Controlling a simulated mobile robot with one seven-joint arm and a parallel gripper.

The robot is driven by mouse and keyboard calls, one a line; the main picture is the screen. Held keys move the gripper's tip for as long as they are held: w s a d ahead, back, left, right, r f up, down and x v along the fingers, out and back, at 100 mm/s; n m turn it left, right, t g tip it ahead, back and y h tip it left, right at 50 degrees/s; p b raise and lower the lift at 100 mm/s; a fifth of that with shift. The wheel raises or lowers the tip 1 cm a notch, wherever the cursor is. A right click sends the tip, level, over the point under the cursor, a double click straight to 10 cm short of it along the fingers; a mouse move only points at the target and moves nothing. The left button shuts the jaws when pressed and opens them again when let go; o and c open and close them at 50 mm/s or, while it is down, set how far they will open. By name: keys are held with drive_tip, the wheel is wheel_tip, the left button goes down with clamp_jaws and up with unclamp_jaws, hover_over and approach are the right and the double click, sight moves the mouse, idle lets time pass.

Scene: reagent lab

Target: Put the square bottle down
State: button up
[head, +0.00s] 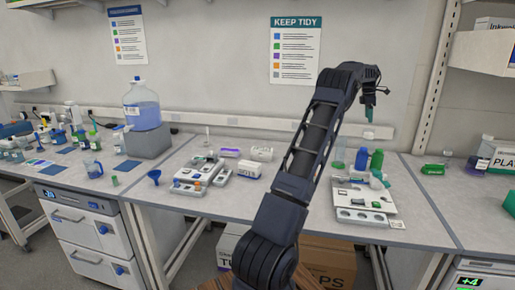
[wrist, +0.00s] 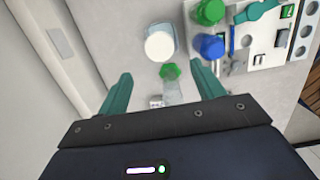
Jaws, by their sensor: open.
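In the head view my gripper (head: 369,112) hangs above the back of the bench, pointing down. A pale clear container (head: 340,153) stands below it; I cannot tell whether this is the same bottle.
A clear container with a white round top (wrist: 159,45) is close beside the green cap. A blue-capped bottle (wrist: 211,47) and a green-capped bottle (wrist: 209,11) stand to the right, next to a white tray (head: 366,216). The wall is close behind.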

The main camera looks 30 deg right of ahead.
drive_tip(key=w+a+r+m+t, duration=0.1)
drive_tip(key=w+a+r, duration=0.35)
drive_tip(key=a, duration=0.75)
drive_tip(key=w+a+r+m+h, duration=0.1)
drive_tip(key=w+a+r, duration=0.4)
drive_tip(key=a, duration=0.8)
drive_tip(key=w+a+r+m+t, duration=0.1)
drive_tip(key=w+a+r, duration=0.3)
drive_tip(key=w+a, duration=0.55)
drive_tip(key=s+a+m+t, duration=0.1)
drive_tip(key=s+a, duration=0.3)
drive_tip(key=a, duration=0.8)
drive_tip(key=s+a+f+m, duration=0.1)
drive_tip(key=s+a, duration=0.3)
drive_tip(key=a, duration=0.8)
drive_tip(key=s+a+m+t, duration=0.1)
drive_tip(key=s+a, duration=0.3)
drive_tip(key=a, duration=0.8)
drive_tip(key=s+a+f+m+t+y, duration=0.1)
drive_tip(key=s+a+f, duration=0.5)
drive_tip(key=s+a, duration=0.1)
drive_tip(key=s+a+f+m+y, duration=0.1)
drive_tip(key=s+a+f+m, duration=0.1)
drive_tip(key=s+a+f, duration=0.3)
drive_tip(key=s+a, duration=0.2)
drive_tip(key=s, duration=0.2)
drive_tip(key=shift+a+f+t, duration=0.25)
drive_tip(key=shift+f+t, duration=0.15)
